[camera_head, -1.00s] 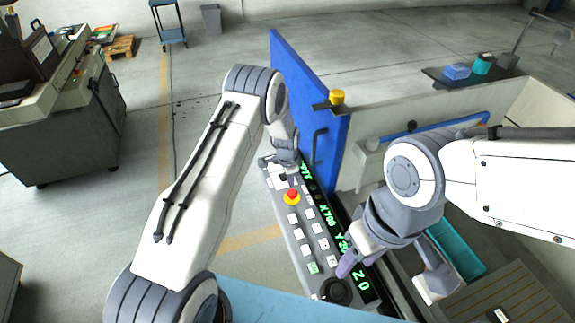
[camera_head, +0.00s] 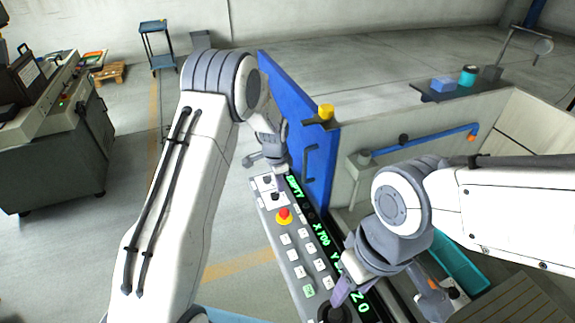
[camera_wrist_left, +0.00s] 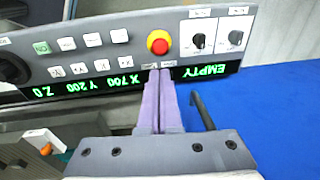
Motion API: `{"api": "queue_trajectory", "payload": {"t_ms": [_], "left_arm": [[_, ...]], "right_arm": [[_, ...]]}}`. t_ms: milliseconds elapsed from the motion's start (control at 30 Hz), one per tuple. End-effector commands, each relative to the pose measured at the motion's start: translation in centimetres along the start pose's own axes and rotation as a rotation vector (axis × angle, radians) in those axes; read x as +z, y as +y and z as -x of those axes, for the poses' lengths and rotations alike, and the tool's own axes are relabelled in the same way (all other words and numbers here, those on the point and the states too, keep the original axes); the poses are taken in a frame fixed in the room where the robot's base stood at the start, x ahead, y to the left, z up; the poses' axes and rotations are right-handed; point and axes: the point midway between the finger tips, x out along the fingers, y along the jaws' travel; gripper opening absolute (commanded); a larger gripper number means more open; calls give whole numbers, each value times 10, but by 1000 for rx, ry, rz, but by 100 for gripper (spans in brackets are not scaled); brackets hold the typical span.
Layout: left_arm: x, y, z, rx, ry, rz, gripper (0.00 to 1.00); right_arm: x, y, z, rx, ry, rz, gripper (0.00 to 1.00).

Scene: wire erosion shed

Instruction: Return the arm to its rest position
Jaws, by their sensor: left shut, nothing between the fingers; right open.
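My left gripper (camera_head: 270,155) is over the far end of the grey control panel (camera_head: 295,255), beside the blue door. In the head view its fingertips are hard to make out. In the left wrist view its purple fingers (camera_wrist_left: 160,100) are shut with nothing between them, pointing towards the panel (camera_wrist_left: 110,62) near the red emergency button (camera_wrist_left: 159,41). I cannot tell whether they touch it. My right gripper (camera_head: 388,290) is open and empty over the near end of the panel, one finger close to the black knob (camera_head: 335,312).
The blue door (camera_head: 305,150) stands upright beside the left gripper, with a dark handle. The green display reads EMPTY, X 700, Y 200, Z 0. A teal tray (camera_head: 460,262) lies right of the right gripper. A workbench (camera_head: 55,150) stands left; floor between is clear.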

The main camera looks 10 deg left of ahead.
Motion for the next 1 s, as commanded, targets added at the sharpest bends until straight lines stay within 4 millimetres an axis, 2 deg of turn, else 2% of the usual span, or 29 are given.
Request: {"api": "queue_trajectory", "payload": {"t_ms": [167, 267, 367, 467, 533, 667, 700, 800, 900, 1000], "left_arm": [[-2, 3, 3, 0, 2, 1, 0], [-12, 20, 18, 5, 7, 14, 0], [-25, 58, 47, 19, 12, 47, 0], [-31, 112, 82, 41, 14, 94, 0], [-27, 153, 105, 58, 11, 130, 0], [-4, 225, 137, 88, 2, 197, 0], [7, 245, 144, 97, -2, 217, 0], [36, 289, 156, 116, -15, 265, 0], [65, 320, 161, 130, -29, 303, 0], [86, 339, 162, 138, -39, 332, 0]], "right_arm": [[0, 0, -1, 0, 0, 0, 50], [0, 0, -6, 0, 0, 0, 50], [1, 1, -15, 0, 0, 0, 50], [1, 2, -26, 0, 0, -1, 50], [2, 2, -33, 0, 0, -1, 50], [2, 3, -46, 0, 0, -2, 50], [3, 4, -49, 0, 0, -2, 50], [3, 4, -58, 0, 0, -2, 50], [4, 5, -63, 0, 0, -2, 50], [4, 5, -66, 0, 0, -3, 50]]}}
